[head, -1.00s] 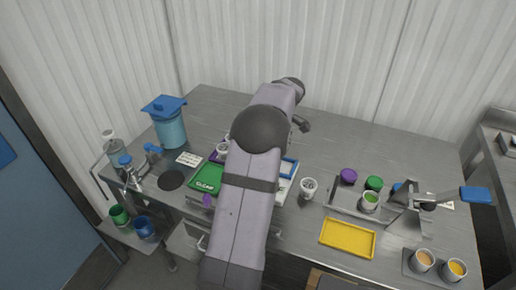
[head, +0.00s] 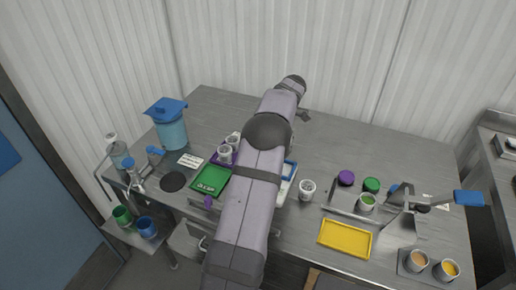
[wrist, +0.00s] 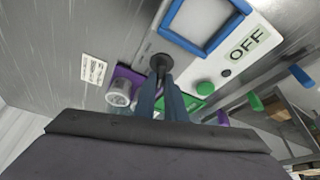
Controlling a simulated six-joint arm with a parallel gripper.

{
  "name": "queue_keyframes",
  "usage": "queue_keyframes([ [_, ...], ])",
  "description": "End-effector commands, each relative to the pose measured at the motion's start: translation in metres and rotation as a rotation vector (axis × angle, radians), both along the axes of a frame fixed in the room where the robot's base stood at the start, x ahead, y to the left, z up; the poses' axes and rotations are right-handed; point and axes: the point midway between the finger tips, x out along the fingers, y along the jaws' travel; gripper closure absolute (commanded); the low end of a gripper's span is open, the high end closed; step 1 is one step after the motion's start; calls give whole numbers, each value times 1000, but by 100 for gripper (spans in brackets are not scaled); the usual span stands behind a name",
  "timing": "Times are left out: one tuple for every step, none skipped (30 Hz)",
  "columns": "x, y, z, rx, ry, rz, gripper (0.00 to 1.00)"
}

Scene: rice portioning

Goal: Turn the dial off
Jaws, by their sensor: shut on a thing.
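A white device (wrist: 215,52) with a blue square frame (wrist: 205,25) on top shows in the wrist view. Its panel reads OFF (wrist: 249,43). A dark round dial (wrist: 161,62) sits at the panel's near left edge. My gripper (wrist: 160,78) has its two fingers close together at the dial, shut on it. The fingers hide part of the dial, and I cannot make out a pointer on it. In the head view my arm covers most of the device, leaving the blue frame's edge (head: 290,171) in sight, and hides my gripper.
A green CLEAR tray (head: 210,181) and a purple tray (head: 217,159) with white cups (head: 225,153) lie left of my arm. A white cup (head: 307,189), a yellow tray (head: 345,239) and a metal rack (head: 385,213) stand to the right. The table's back right is clear.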

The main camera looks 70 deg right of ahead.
Motion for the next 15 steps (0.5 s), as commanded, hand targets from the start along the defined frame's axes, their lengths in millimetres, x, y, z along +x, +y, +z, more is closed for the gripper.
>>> queue_keyframes([
  [0, 0, 1, -3, 1, 4, 100],
  [0, 0, 1, -3, 1, 4, 100],
  [0, 0, 1, -3, 1, 4, 100],
  [0, 0, 1, -3, 1, 4, 100],
  [0, 0, 0, -3, 1, 4, 100],
  [0, 0, 0, -3, 1, 3, 100],
  [0, 0, 0, -3, 1, 3, 100],
  [0, 0, 0, -3, 1, 3, 87],
  [0, 0, 0, -3, 1, 3, 78],
  [0, 0, 0, -3, 1, 3, 71],
  [0, 0, 0, -3, 0, 3, 71],
  [0, 0, 0, -2, 0, 2, 71],
  [0, 0, 0, -2, 0, 2, 71],
  [0, 0, 0, -2, 0, 2, 71],
  [0, 0, 0, -2, 0, 1, 71],
])
